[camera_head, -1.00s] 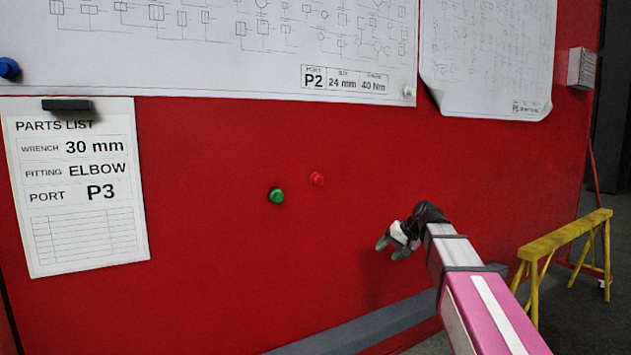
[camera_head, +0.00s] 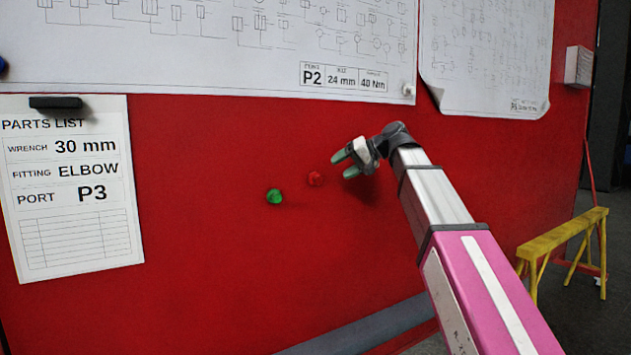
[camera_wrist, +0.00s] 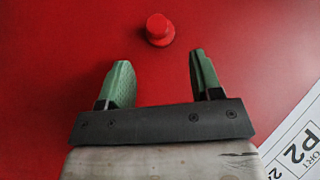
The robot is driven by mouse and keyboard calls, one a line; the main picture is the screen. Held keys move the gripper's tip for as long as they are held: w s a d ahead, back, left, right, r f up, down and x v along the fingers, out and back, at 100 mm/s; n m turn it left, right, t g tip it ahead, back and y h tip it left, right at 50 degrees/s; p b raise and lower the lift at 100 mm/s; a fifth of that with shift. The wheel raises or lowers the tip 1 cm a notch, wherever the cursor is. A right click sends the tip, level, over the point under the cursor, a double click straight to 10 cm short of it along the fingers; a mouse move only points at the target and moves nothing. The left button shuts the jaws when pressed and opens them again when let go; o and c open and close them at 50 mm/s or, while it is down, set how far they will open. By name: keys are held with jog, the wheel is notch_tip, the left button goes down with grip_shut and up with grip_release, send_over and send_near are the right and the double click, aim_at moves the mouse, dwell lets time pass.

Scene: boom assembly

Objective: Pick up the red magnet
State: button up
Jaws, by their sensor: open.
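The red magnet (camera_head: 315,179) sticks to the red panel, right of and a little above a green magnet (camera_head: 274,196). My gripper (camera_head: 346,164) is just right of the red magnet, with its two green-tipped fingers apart and empty. In the wrist view, the red magnet (camera_wrist: 159,29) stands ahead of the fingertips, roughly in line with the gap between them. My gripper (camera_wrist: 158,66) is open there, and the magnet is not between the fingers.
A parts list sheet (camera_head: 75,235) hangs at left under a black magnet (camera_head: 55,102). A large drawing (camera_head: 220,70) covers the panel above. A yellow trestle (camera_head: 565,235) stands at right. The panel around the two magnets is bare.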

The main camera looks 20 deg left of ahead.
aim_at(319, 180)
jog(key=x, duration=0.9)
jog(key=shift+s+d+f, duration=0.15)
jog(key=shift+d+f, duration=0.05)
jog(key=shift+c, duration=0.2)
grip_shut()
jog(key=shift+r, duration=0.1)
jog(key=shift+s+d+r, duration=0.1)
jog(key=shift+d+r, duration=0.05)
jog(key=shift+r, duration=0.35)
notch_tip(319, 180, up, 6)
jog(key=shift+r, duration=0.2)
jog(key=s+d, duration=1.4)
jog(key=shift+f, duration=0.3)
